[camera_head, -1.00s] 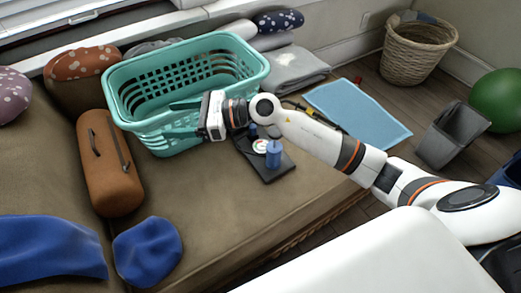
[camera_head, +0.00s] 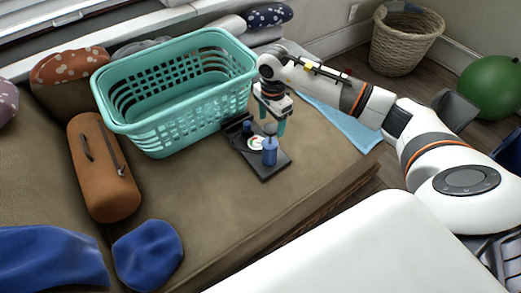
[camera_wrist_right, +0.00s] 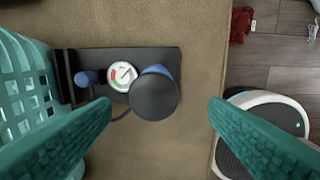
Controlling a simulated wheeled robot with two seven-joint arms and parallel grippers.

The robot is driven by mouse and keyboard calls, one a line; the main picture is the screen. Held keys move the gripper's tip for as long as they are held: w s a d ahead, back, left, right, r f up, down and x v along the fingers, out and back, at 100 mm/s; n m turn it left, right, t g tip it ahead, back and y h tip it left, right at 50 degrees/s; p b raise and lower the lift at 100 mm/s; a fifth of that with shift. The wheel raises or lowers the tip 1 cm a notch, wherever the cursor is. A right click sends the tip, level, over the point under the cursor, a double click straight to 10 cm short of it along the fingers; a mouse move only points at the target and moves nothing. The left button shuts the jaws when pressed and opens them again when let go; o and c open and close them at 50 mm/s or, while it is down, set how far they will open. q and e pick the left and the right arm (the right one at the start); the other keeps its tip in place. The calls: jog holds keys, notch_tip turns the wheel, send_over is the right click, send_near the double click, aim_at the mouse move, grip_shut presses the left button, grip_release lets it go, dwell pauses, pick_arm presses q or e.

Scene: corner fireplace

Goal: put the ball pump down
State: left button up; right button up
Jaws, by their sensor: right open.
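The ball pump (camera_head: 266,163) sits on the brown sofa seat, just right of the teal basket. It has a flat black base, a round dial and blue cylinders, and it stands upright. In the right wrist view the ball pump (camera_wrist_right: 96,58) shows from above, with a round black knob at its right end. My right gripper (camera_head: 268,121) points down above the pump. Its teal fingers are open, apart on either side of the knob in the wrist view (camera_wrist_right: 160,104), with no visible grip on it. My left gripper is not in view.
The teal laundry basket (camera_head: 180,132) stands close left of the pump. A brown bolster bag (camera_head: 103,180) and a blue cushion (camera_head: 147,254) lie further left. The seat in front of the pump is clear up to its edge. A wicker basket (camera_head: 402,45) stands behind.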

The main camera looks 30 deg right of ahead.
aim_at(270, 126)
jog(key=shift+w+d+f+b, duration=0.1)
jog(key=shift+f+b, duration=0.1)
jog(key=shift+f, duration=0.85)
jog(key=shift+w+f+b, duration=0.15)
jog(key=shift+f, duration=0.9)
jog(key=shift+w+d+f+b, duration=0.1)
jog(key=shift+f+b, duration=0.1)
jog(key=shift+f, duration=0.85)
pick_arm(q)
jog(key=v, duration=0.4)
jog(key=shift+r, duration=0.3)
pick_arm(e)
jog(key=shift+c, duration=0.3)
grip_shut()
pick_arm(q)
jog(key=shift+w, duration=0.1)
pick_arm(e)
jog(key=shift+w+r, duration=0.2)
